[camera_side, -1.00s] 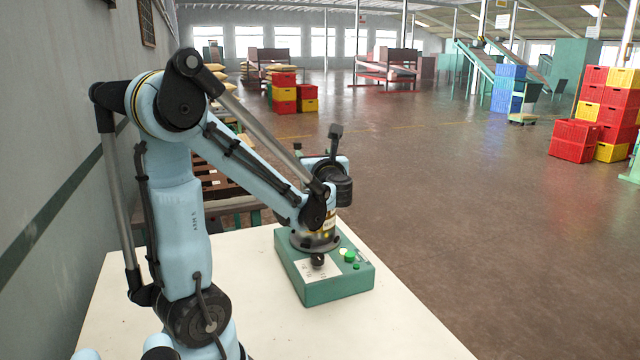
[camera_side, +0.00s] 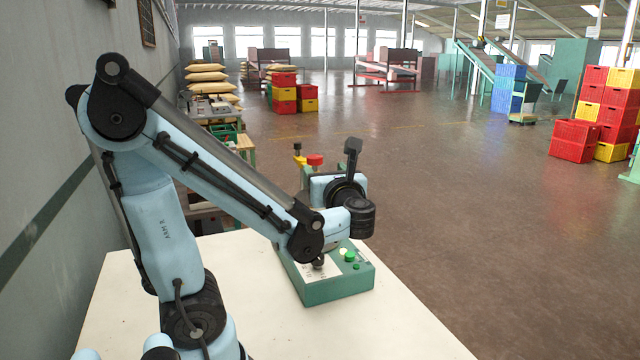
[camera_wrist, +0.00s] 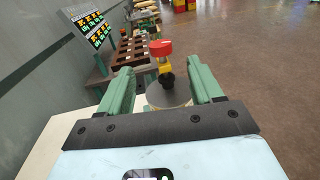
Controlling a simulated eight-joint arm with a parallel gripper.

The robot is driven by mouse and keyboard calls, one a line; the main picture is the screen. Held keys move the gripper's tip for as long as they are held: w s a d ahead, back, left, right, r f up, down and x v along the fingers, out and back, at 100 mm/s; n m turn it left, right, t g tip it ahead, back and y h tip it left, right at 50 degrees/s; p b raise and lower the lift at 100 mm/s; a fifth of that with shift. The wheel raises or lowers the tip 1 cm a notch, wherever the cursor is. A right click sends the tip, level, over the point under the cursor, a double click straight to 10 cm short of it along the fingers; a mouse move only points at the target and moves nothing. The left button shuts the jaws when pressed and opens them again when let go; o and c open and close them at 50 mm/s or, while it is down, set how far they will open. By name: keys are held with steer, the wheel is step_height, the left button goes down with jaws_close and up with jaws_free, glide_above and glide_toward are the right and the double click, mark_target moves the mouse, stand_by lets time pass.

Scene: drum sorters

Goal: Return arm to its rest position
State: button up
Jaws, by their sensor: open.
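My gripper (camera_wrist: 160,75) is open, with its two green fingers apart and level in the wrist view. Between and beyond the fingers stands a grey round disc (camera_wrist: 168,93) with a black knob, a yellow part and a red cap (camera_wrist: 161,47) above it; I cannot tell whether these parts are joined. In the side view my arm's wrist hangs over the green control box (camera_side: 340,291) on the pale table, hiding part of it.
The box has green buttons (camera_side: 350,256) and a black knob. The white table (camera_side: 190,330) is bare around it. A grey wall (camera_side: 60,120) runs close along the left. A lit panel (camera_wrist: 88,28) and brown racks stand beyond the table. Stacked crates (camera_side: 590,110) are far right.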

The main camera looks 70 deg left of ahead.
steer(key=w+d+f+n+t+h, duration=0.1)
steer(key=d+f+n+t+h, duration=0.1)
steer(key=d+f+n+h, duration=0.6)
steer(key=d+f+n+t+h, duration=0.2)
steer(key=d+f+n+h, duration=0.1)
steer(key=d+n+h, duration=0.6)
steer(key=d+n, duration=0.2)
steer(key=d, duration=0.2)
steer(key=shift+w+n+h, duration=0.3)
steer(key=shift+n+h, duration=0.1)
